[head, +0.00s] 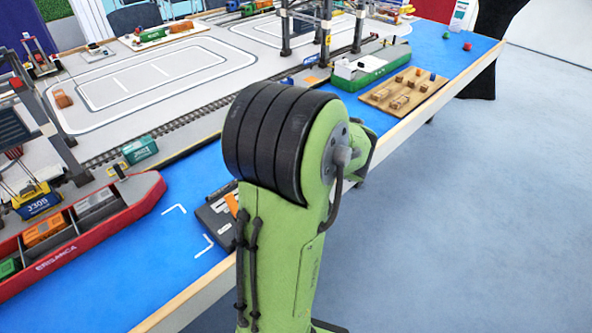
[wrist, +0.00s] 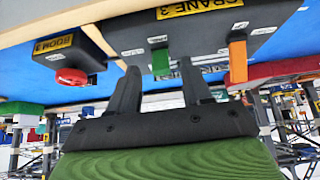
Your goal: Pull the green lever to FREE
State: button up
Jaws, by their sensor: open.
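The green lever (wrist: 160,62) stands on a dark control box (wrist: 205,25) labelled CRANE 3, which the wrist view shows upside down. My gripper (wrist: 159,66) is open, and its two dark fingers show on either side of the green lever in the picture. I cannot tell whether they touch it or how far apart in depth they are. An orange lever (wrist: 238,62) stands to the right on the same box. The small white labels by the levers are too small to read. In the head view the box (head: 215,215) is partly hidden by my arm, which also hides my gripper and the green lever.
A box labelled BOOM 3 (wrist: 60,50) with a red button (wrist: 71,77) is beside the control box. A red ship (head: 90,235) with containers lies to the left on the blue table. A green ship (head: 370,65) and a wooden board (head: 408,90) are farther off.

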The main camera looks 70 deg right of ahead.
jog(key=p+v, duration=0.3)
jog(key=v, duration=0.9)
jog(key=shift+s+a+r+p, duration=0.15)
jog(key=shift+s+r+p, duration=0.05)
jog(key=shift+p, duration=0.1)
dwell(0.8)
